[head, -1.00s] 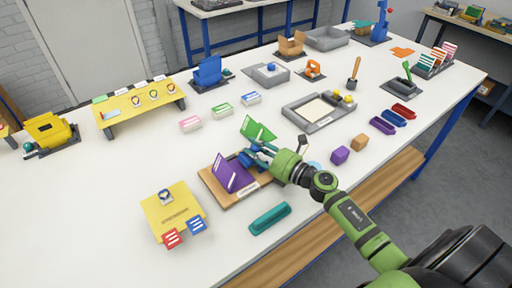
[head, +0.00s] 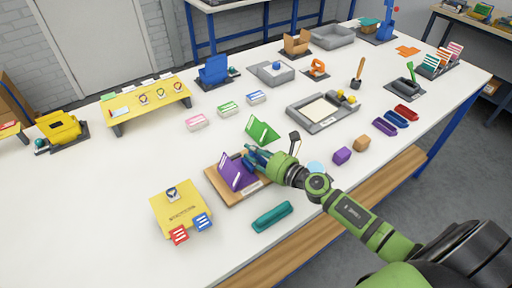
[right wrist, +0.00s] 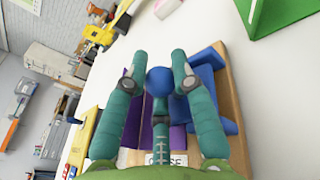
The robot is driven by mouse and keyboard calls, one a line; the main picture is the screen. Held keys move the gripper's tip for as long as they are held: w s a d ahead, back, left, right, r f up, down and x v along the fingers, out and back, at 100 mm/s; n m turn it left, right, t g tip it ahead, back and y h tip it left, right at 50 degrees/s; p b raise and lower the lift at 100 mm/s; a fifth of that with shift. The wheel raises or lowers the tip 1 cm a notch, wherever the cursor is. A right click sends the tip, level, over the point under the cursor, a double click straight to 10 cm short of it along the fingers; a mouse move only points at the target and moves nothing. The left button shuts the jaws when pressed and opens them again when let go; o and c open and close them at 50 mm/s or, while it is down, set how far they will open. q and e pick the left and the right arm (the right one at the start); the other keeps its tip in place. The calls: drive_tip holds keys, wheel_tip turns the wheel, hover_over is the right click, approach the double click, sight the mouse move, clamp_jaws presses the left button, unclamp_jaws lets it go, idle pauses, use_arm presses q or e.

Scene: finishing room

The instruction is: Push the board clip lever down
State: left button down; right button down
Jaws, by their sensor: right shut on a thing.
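A wooden board (head: 228,198) with a white label lies near the front edge of the table. A raised purple piece (head: 236,174) stands on it, and a blue part with a round blue knob (right wrist: 160,80) is beside the purple piece. My right gripper (head: 252,158) is over the board. In the right wrist view its teal fingers (right wrist: 161,77) are around the blue knob, shut on it. The fingers hide much of the blue part in the head view, so I cannot tell its exact tilt. My left gripper is not in view.
A yellow board (head: 168,210) with a clip and red and blue tags lies to the left. A teal tray (head: 272,216) lies in front. A green folded piece (head: 262,129) stands behind. Purple (head: 342,155) and orange (head: 361,143) blocks are to the right.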

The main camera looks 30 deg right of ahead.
drive_tip(key=shift+a+r+n, duration=0.1)
drive_tip(key=shift+n, duration=0.2)
drive_tip(key=c, duration=1.3)
unclamp_jaws()
drive_tip(key=v, duration=1.2)
drive_tip(key=shift+r, duration=0.1)
